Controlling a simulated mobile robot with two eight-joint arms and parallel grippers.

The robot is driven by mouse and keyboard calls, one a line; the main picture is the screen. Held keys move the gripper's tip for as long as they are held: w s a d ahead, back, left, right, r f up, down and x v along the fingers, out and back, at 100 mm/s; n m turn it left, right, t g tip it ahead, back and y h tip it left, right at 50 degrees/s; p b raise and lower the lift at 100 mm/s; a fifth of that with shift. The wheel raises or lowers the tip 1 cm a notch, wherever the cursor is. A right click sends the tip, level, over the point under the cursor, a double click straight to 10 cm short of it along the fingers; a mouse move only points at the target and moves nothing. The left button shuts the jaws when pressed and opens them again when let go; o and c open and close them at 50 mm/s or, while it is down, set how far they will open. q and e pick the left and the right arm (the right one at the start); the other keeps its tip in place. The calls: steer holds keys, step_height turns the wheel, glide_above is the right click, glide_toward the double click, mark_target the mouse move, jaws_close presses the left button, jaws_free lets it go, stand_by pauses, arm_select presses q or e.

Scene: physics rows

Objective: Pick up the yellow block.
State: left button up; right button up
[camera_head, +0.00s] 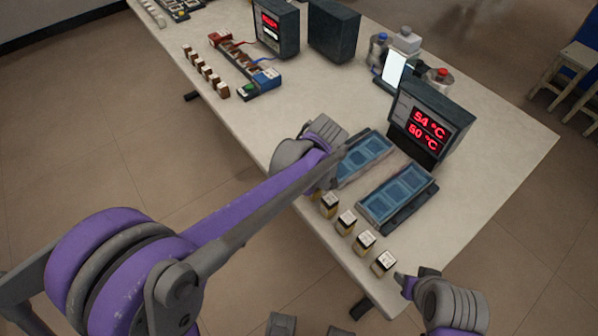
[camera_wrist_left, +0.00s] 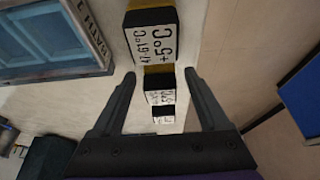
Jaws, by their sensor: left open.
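Several small blocks with yellow and dark sides and white labelled tops stand in a row along the table's edge, the middle ones at the yellow block (camera_head: 346,222) and another (camera_head: 365,242). I cannot tell which one is meant. In the left wrist view, the largest block (camera_wrist_left: 152,43) reads "+5°C 47-61°C" and has a yellow band. My left gripper (camera_wrist_left: 160,82) is open and empty, its fingers either side of the row in that view.
Two blue trays (camera_head: 397,196) lie beside the blocks, with a temperature display (camera_head: 432,122) behind them. Bottles and a lit screen (camera_head: 396,68) stand further back. Another row of small blocks (camera_head: 205,71) is at the far left. The table's right part is clear.

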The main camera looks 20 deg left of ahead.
arm_select(q)
steer(key=shift+f, duration=0.1)
jaws_close()
stand_by(0.3)
